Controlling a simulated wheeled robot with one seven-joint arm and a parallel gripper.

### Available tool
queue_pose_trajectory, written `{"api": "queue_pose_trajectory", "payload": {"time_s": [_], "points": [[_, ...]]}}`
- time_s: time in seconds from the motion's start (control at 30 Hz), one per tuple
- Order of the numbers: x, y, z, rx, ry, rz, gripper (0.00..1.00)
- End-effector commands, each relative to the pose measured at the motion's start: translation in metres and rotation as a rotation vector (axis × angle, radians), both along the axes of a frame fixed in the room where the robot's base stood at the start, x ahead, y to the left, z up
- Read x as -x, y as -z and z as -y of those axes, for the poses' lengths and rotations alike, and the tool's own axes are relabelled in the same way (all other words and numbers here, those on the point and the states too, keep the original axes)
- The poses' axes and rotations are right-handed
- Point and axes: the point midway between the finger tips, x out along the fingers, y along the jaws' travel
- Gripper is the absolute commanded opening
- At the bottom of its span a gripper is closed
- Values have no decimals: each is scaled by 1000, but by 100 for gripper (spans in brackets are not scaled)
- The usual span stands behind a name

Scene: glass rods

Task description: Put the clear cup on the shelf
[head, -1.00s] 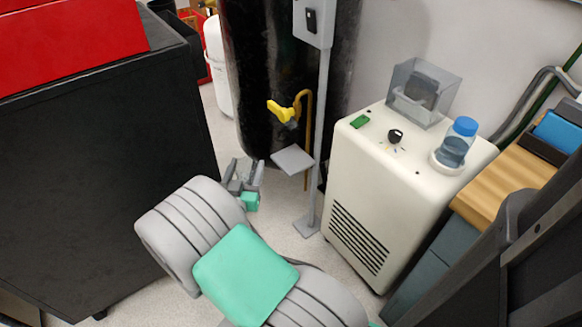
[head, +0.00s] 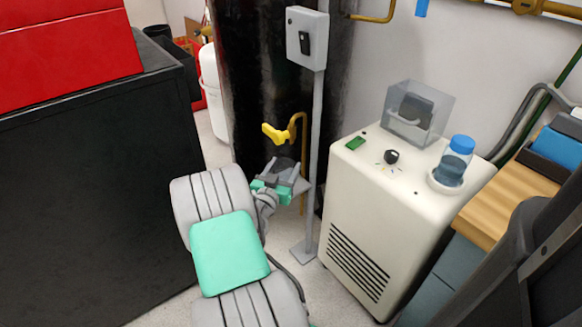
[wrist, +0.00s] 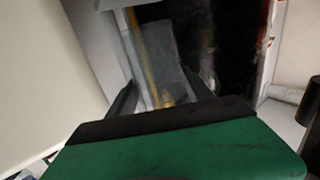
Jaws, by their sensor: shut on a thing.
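My gripper (head: 281,172) is shut on the clear cup (head: 285,163), which shows as a faint, smoky shape at the fingertips. In the wrist view the see-through cup (wrist: 166,58) stands out between the two dark fingers (wrist: 162,90). The shelf is a small grey plate (head: 303,186) fixed to the grey post. My gripper and the cup cover most of the shelf in the head view. I cannot tell whether the cup touches it.
The grey post (head: 317,130) with a switch box stands right behind my gripper. A yellow-handled pipe (head: 276,134) is just above. A cream machine (head: 375,215) to the right carries a clear box (head: 418,112) and a blue-capped bottle (head: 455,162). A black cabinet (head: 90,200) is at left.

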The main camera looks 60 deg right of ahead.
Motion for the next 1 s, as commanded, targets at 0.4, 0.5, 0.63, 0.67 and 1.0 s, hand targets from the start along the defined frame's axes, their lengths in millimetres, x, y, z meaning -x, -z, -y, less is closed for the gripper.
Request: {"api": "queue_pose_trajectory", "payload": {"time_s": [0.4, 0.5, 0.63, 0.67, 1.0], "points": [[-7, 21, 63, -2, -1, -3, 19], [-8, 37, 63, -1, -2, -1, 19], [-8, 35, 62, 1, -2, -1, 19], [-8, 35, 62, 1, -2, -1, 19], [-8, 38, 62, 0, -2, 0, 69]]}}
